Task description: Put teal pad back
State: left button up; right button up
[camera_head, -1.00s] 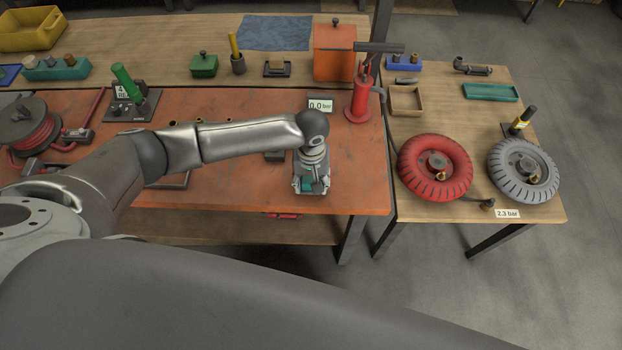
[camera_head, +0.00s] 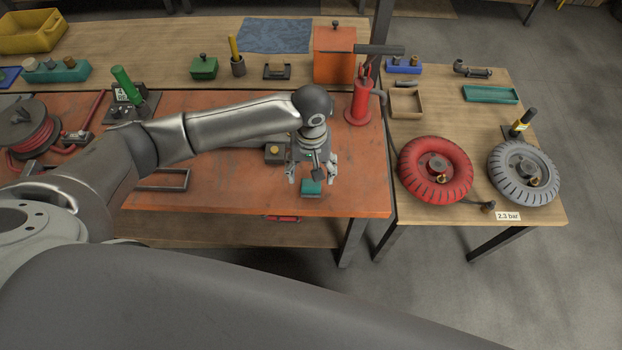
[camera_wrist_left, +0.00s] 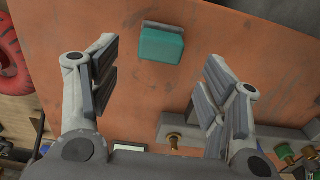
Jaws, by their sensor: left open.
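The teal pad (camera_head: 312,188) lies on the orange bench top near its front edge, with a grey strip along one side. In the left wrist view the pad (camera_wrist_left: 161,45) shows ahead of the fingertips, roughly centred between them, with nothing touching it. My left gripper (camera_head: 312,172) is open and empty, pointing down just above and behind the pad. Its two spread fingers also frame the left wrist view (camera_wrist_left: 160,85). An empty dark frame (camera_head: 163,180) lies on the bench to the left, partly hidden by my arm. My right gripper is not in view.
A small dark block with a brass fitting (camera_head: 274,152) stands left of the gripper. A red pump (camera_head: 360,102) stands behind it to the right. A red wheel (camera_head: 435,168) and a grey wheel (camera_head: 523,171) lie on the right table. The orange top around the pad is clear.

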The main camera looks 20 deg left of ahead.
aim_at(311, 181)
pick_arm(q)
notch_tip(311, 181, up, 6)
jog(key=shift+f, duration=0.25)
dwell(0.4)
